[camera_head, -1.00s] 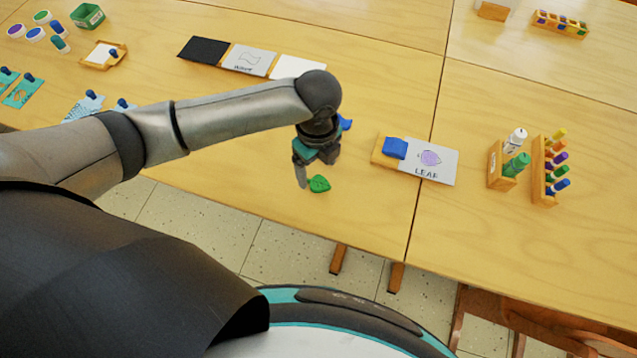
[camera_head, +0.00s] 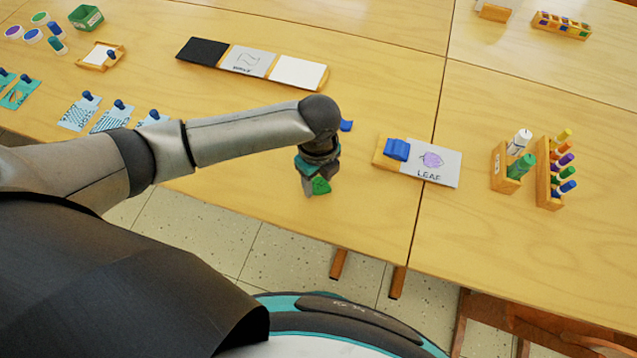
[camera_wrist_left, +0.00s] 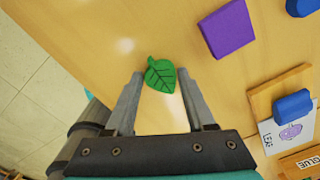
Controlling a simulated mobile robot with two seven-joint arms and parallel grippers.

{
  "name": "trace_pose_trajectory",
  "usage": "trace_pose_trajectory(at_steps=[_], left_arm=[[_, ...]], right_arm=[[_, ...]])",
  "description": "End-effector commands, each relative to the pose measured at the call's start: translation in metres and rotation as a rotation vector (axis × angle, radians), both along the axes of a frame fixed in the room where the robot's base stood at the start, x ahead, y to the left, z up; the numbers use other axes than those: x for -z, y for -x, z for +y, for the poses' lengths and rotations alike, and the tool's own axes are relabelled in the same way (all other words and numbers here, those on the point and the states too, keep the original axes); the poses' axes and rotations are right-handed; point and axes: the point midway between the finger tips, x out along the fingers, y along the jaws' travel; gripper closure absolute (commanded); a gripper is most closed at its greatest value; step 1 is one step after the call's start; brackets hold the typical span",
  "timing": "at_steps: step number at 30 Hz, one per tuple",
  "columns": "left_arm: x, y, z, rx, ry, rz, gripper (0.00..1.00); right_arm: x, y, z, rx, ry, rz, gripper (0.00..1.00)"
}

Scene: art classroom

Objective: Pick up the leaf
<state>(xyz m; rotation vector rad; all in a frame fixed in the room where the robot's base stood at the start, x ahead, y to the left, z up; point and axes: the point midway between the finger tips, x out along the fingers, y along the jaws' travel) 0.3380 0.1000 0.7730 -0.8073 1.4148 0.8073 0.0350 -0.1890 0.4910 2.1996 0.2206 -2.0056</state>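The green leaf (camera_head: 321,186) lies near the front edge of the table, partly hidden by my left gripper (camera_head: 310,188) in the head view. In the left wrist view the leaf (camera_wrist_left: 160,74) shows veins and a short stem, lying at the fingertips. My left gripper (camera_wrist_left: 160,75) is open, with one finger on each side of the leaf and a small gap to it. Whether the fingertips touch the table cannot be told. My right gripper is not in view.
A LEAF card (camera_head: 445,168) in a wooden holder with a blue block (camera_head: 397,149) stands to the right. A purple block (camera_wrist_left: 227,29) lies nearby in the wrist view. Marker racks (camera_head: 546,186) stand farther right. The table's front edge is close to the leaf.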

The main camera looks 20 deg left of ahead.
Motion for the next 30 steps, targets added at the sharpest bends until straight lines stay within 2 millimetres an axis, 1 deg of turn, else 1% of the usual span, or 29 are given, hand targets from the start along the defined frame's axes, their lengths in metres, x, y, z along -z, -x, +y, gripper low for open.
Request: trace_pose_trajectory(at_steps=[1, 2, 12, 14, 23, 26, 29, 30], left_arm=[[0.000, 0.000, 0.000, 0.000, 0.000, 0.000, 0.52], [0.000, 0.000, 0.000, 0.000, 0.000, 0.000, 0.55], [0.000, 0.000, 0.000, 0.000, 0.000, 0.000, 0.94], [0.000, 0.000, 0.000, 0.000, 0.000, 0.000, 1.00], [-0.002, 0.000, 0.000, 0.000, 0.000, 0.000, 1.00], [-0.007, 0.000, 0.000, 0.000, 0.000, -0.001, 1.00], [-0.018, -0.001, 0.000, 0.000, 0.001, -0.002, 1.00], [-0.025, -0.001, 0.000, 0.001, 0.001, -0.002, 1.00]], right_arm=[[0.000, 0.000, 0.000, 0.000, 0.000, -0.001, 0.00], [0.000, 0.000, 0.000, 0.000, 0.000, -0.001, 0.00], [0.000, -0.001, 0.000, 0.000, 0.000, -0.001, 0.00], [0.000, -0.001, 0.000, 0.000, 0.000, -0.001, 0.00], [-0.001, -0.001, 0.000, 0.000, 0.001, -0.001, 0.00], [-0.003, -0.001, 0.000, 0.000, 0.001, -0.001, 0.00], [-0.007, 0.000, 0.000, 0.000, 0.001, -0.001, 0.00], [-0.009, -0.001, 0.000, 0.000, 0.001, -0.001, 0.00]])
